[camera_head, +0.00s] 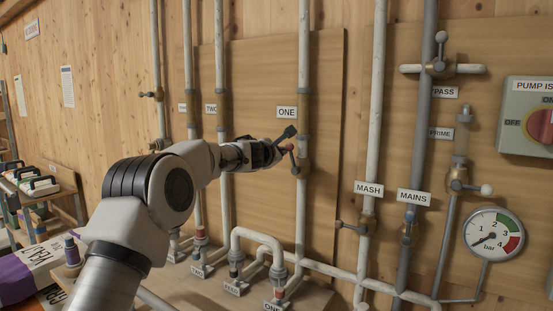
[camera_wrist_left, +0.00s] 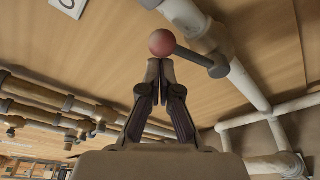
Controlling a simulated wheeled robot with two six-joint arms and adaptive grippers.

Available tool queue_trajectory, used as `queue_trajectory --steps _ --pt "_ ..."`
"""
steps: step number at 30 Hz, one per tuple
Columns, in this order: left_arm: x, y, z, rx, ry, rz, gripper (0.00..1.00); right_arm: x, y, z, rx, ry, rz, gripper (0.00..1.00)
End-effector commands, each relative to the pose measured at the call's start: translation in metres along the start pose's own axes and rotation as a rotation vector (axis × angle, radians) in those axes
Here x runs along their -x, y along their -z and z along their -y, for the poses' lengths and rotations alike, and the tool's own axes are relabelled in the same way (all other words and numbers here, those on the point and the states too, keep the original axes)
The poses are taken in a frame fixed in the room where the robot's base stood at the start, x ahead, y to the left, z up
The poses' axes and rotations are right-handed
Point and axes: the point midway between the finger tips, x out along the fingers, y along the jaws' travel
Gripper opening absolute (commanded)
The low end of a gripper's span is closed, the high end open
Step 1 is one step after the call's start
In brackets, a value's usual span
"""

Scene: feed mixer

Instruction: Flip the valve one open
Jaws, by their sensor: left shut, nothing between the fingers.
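Valve one (camera_head: 303,163) sits on the white upright pipe beside the "ONE" sign (camera_head: 286,112). In the head view its lever is partly hidden by my left gripper (camera_head: 291,138). In the left wrist view the lever (camera_wrist_left: 203,58) runs from the valve body to a red ball knob (camera_wrist_left: 162,43). My left gripper, also in that view (camera_wrist_left: 160,66), is shut and empty, its fingertips at the knob's near side. I cannot tell whether they touch it. My right gripper is not in view.
Other upright pipes stand left and right, including those at the "MASH" (camera_head: 368,189) and "MAINS" (camera_head: 414,197) signs. A pressure gauge (camera_head: 493,235) and a pump switch box (camera_head: 527,117) are at right. Bent pipes (camera_head: 257,237) run below.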

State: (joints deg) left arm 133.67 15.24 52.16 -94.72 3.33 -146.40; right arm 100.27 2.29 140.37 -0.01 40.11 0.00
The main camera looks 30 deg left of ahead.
Motion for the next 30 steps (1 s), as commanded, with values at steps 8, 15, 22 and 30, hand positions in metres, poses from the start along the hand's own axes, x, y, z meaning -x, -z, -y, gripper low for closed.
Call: queue_trajectory --steps 8,15,22,30 --pt "0.003 -0.011 0.003 0.001 0.0 0.002 0.0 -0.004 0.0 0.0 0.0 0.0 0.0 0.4" --pt "0.004 -0.018 0.006 0.003 0.0 0.001 0.0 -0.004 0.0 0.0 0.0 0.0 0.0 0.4" --pt "0.005 -0.02 0.007 0.002 0.0 0.001 0.0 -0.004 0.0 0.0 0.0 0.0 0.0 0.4" --pt "0.005 -0.02 0.007 0.002 0.001 0.002 0.0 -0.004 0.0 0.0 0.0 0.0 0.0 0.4"
